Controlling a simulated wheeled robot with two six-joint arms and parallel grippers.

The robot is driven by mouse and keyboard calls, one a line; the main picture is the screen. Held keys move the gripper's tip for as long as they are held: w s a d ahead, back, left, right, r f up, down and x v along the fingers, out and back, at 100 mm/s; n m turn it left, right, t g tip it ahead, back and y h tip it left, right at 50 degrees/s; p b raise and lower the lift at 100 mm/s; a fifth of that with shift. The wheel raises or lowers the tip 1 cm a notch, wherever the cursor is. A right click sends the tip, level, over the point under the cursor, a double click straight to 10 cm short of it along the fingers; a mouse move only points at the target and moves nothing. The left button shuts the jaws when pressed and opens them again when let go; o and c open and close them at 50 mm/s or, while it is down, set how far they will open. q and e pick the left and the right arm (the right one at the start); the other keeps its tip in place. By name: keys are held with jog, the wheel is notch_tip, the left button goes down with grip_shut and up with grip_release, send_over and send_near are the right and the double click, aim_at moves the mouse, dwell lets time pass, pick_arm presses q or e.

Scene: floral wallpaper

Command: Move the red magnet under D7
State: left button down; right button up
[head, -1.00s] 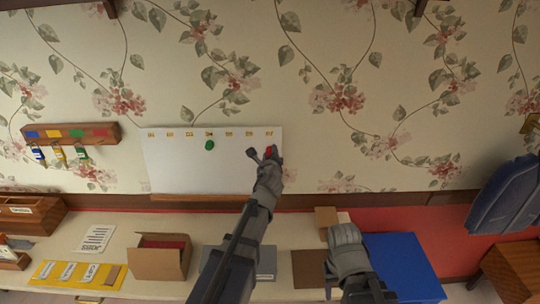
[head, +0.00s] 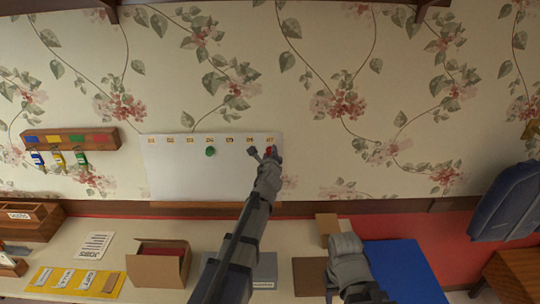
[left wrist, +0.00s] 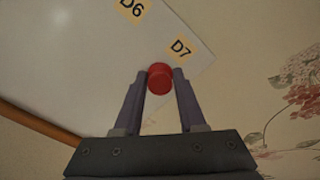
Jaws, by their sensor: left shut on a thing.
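The red magnet (left wrist: 160,78) is between the fingertips of my left gripper (left wrist: 161,84), which is shut on it. In the left wrist view it sits just below the D7 label (left wrist: 180,48), at the whiteboard's right edge. In the head view the red magnet (head: 268,150) shows partly behind my left gripper (head: 263,156), under the rightmost label. Whether it touches the board is hard to tell. A green magnet (head: 210,151) is on the whiteboard (head: 180,175) under a middle label. My right gripper (head: 345,245) is low over the table; its fingers are not clear.
A wooden key rack (head: 70,137) with several keys hangs left of the board. A wooden ledge (head: 195,205) runs below the board.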

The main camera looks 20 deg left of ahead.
pick_arm(q)
jog(key=shift+w, duration=0.3)
dwell(1.2)
grip_release()
dwell(0.5)
jog(key=shift+s, duration=0.15)
jog(key=p+v, duration=0.1)
jog(key=v, duration=0.5)
jog(key=shift+s, duration=0.35)
dwell(0.4)
